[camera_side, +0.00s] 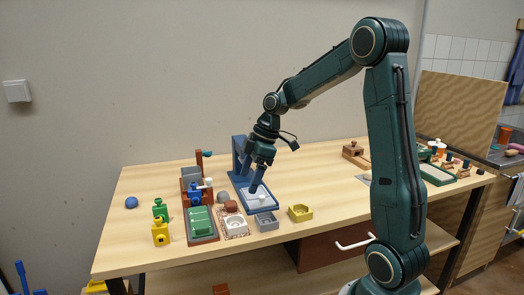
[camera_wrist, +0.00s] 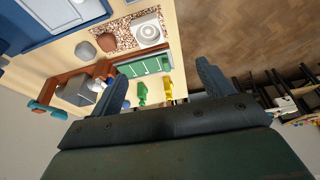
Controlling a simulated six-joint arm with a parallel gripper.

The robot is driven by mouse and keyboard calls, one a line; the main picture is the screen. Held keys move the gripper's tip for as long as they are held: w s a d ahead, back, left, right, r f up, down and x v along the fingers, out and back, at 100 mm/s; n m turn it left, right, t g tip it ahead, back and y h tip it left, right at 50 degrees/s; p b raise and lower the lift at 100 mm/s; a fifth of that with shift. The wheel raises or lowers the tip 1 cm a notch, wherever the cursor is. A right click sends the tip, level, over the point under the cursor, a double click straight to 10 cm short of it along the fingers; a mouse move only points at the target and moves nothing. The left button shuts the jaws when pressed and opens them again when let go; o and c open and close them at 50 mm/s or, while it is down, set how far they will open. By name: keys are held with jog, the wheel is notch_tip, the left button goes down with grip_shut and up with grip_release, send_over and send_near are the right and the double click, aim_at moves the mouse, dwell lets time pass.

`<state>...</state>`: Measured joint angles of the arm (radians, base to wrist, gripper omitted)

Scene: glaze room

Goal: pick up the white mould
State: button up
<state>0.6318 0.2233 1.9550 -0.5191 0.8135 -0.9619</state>
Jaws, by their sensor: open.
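The white mould (camera_side: 234,224) is a square block with a round hollow. It lies on a speckled mat (camera_side: 226,236) near the front of the table, with a small brown block (camera_side: 231,205) behind it. In the wrist view the white mould (camera_wrist: 148,31) shows at the top, on the speckled mat (camera_wrist: 112,37). My gripper (camera_side: 259,163) is in the air above and behind the white mould, near the blue press frame. In the wrist view its fingers (camera_wrist: 168,76) are spread wide with nothing held between them.
A blue press (camera_side: 238,160) with a pale slab stands behind the mould. A green block (camera_side: 201,221) in a brown tray is left of it. A grey-blue mould (camera_side: 266,221) and a yellow mould (camera_side: 300,213) are right. A grey lump (camera_side: 222,197) is behind.

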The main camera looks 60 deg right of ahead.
jog(key=shift+n+y, duration=0.4)
jog(key=shift+n, duration=0.1)
jog(key=d+f, duration=0.1)
jog(key=w+d+f, duration=0.1)
jog(key=d, duration=0.1)
jog(key=shift+d+f, duration=0.1)
jog(key=shift+f, duration=0.2)
jog(key=shift+f, duration=0.1)
send_near(234, 225)
jog(key=shift+x, duration=1.15)
jog(key=shift+x, duration=2.6)
jog(key=shift+s, duration=0.1)
